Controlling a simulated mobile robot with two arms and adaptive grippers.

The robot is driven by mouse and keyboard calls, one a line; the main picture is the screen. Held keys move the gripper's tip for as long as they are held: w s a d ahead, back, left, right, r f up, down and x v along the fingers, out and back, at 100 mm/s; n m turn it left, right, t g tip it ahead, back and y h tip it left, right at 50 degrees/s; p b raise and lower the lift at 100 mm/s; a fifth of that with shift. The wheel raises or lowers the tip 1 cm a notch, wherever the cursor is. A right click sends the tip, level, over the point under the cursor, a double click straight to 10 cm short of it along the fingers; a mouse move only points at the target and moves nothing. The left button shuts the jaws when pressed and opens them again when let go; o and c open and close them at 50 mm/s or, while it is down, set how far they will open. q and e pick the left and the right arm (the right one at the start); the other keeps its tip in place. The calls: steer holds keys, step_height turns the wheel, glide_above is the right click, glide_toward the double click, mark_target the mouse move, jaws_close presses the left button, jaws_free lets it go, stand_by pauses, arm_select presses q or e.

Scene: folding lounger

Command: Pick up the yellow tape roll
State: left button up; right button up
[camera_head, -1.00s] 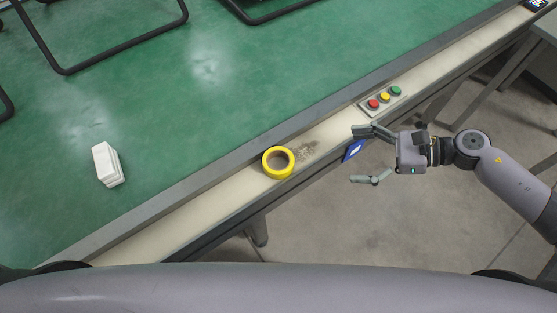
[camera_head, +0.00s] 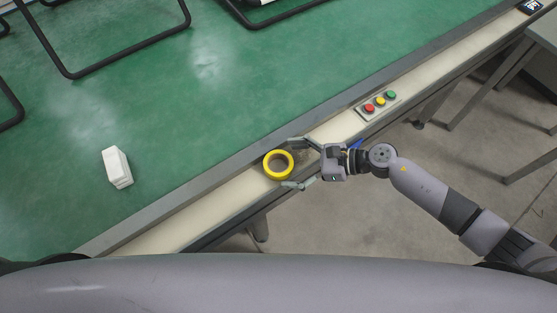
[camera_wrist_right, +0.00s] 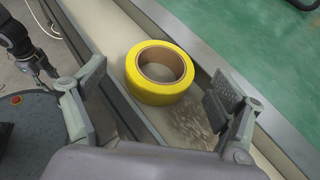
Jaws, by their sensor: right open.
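The yellow tape roll (camera_head: 278,176) lies flat on the cream ledge (camera_head: 222,200) along the edge of the green surface. It also shows in the right wrist view (camera_wrist_right: 160,92), where its brown core faces up. My right gripper (camera_head: 291,164) is open, with its fingers pointing left toward the roll, one on the far side and one on the near side. In the right wrist view its two fingertips (camera_wrist_right: 158,85) stand apart on either side, and the roll sits ahead between them, not gripped.
A panel with red, yellow and green buttons (camera_head: 380,102) sits on the ledge to the right. A white block (camera_head: 117,167) lies on the green surface (camera_head: 190,110), with black tube frames (camera_head: 110,62) at the back. A grey rail (camera_head: 185,197) borders the ledge.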

steer(key=shift+x, duration=0.85)
steer(key=shift+d, duration=0.1)
steer(key=shift+c, duration=0.3)
steer(key=c, duration=1.2)
